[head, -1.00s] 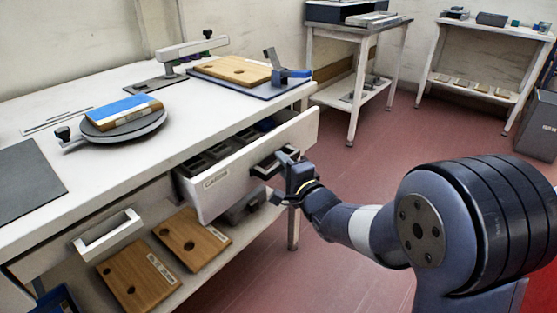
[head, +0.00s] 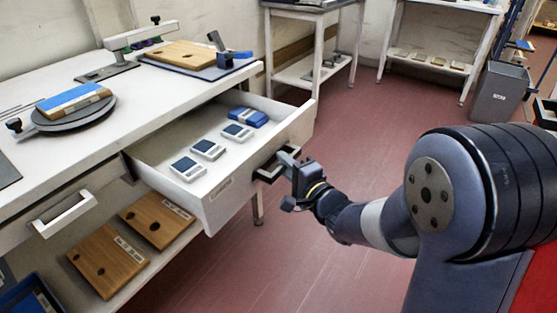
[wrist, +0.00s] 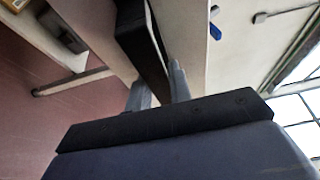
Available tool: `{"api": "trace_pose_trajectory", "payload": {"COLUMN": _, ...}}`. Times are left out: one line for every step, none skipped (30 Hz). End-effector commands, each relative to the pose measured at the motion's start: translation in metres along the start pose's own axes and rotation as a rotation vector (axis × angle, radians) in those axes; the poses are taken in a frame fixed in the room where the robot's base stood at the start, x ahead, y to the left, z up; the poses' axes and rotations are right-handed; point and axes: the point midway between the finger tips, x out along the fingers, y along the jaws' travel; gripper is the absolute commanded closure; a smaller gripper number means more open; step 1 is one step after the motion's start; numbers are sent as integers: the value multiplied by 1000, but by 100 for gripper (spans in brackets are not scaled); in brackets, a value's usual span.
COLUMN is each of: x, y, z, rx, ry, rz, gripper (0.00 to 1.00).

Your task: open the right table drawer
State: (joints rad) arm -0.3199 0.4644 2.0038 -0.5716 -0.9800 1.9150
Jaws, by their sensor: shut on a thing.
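The right table drawer (head: 235,192) is pulled well out of the white table (head: 95,135). Inside it lie several small devices with dark screens and a blue item (head: 247,116) near the back. Its black handle (head: 272,170) is on the front panel. My gripper (head: 287,160) is at the handle, and its fingers are shut on it. In the wrist view, my gripper's two grey fingers (wrist: 158,88) straddle the dark handle bar (wrist: 140,40). The exact contact is partly hidden in both views.
A second drawer with a white handle (head: 65,214) is closed at the left. Wooden boards (head: 110,260) lie on the lower shelf. A turntable (head: 72,116) and a clamp stand (head: 135,40) are on the tabletop. The red floor (head: 345,180) behind the drawer is clear.

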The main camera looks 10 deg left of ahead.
Motion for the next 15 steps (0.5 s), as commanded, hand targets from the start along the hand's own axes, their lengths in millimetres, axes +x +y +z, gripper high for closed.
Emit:
{"api": "trace_pose_trajectory", "payload": {"x": -1, "y": 1, "z": 0, "rx": 1, "ry": 0, "rz": 2, "gripper": 100}}
{"api": "trace_pose_trajectory", "payload": {"x": -1, "y": 1, "z": 0, "rx": 1, "ry": 0, "rz": 2, "gripper": 100}}
{"api": "trace_pose_trajectory", "payload": {"x": -1, "y": 1, "z": 0, "rx": 1, "ry": 0, "rz": 2, "gripper": 100}}
{"api": "trace_pose_trajectory", "payload": {"x": -1, "y": 1, "z": 0, "rx": 1, "ry": 0, "rz": 2, "gripper": 100}}
{"api": "trace_pose_trajectory", "payload": {"x": -1, "y": 1, "z": 0, "rx": 1, "ry": 0, "rz": 2, "gripper": 100}}
{"api": "trace_pose_trajectory", "payload": {"x": -1, "y": 1, "z": 0, "rx": 1, "ry": 0, "rz": 2, "gripper": 100}}
{"api": "trace_pose_trajectory", "payload": {"x": -1, "y": 1, "z": 0, "rx": 1, "ry": 0, "rz": 2, "gripper": 100}}
{"api": "trace_pose_trajectory", "payload": {"x": -1, "y": 1, "z": 0, "rx": 1, "ry": 0, "rz": 2, "gripper": 100}}
{"api": "trace_pose_trajectory", "payload": {"x": -1, "y": 1, "z": 0, "rx": 1, "ry": 0, "rz": 2, "gripper": 100}}
{"api": "trace_pose_trajectory", "payload": {"x": -1, "y": 1, "z": 0, "rx": 1, "ry": 0, "rz": 2, "gripper": 100}}
{"api": "trace_pose_trajectory", "payload": {"x": -1, "y": 1, "z": 0, "rx": 1, "ry": 0, "rz": 2, "gripper": 78}}
{"api": "trace_pose_trajectory", "payload": {"x": -1, "y": 1, "z": 0, "rx": 1, "ry": 0, "rz": 2, "gripper": 75}}
{"api": "trace_pose_trajectory", "payload": {"x": -1, "y": 1, "z": 0, "rx": 1, "ry": 0, "rz": 2, "gripper": 73}}
{"api": "trace_pose_trajectory", "payload": {"x": -1, "y": 1, "z": 0, "rx": 1, "ry": 0, "rz": 2, "gripper": 70}}
{"api": "trace_pose_trajectory", "payload": {"x": -1, "y": 1, "z": 0, "rx": 1, "ry": 0, "rz": 2, "gripper": 67}}
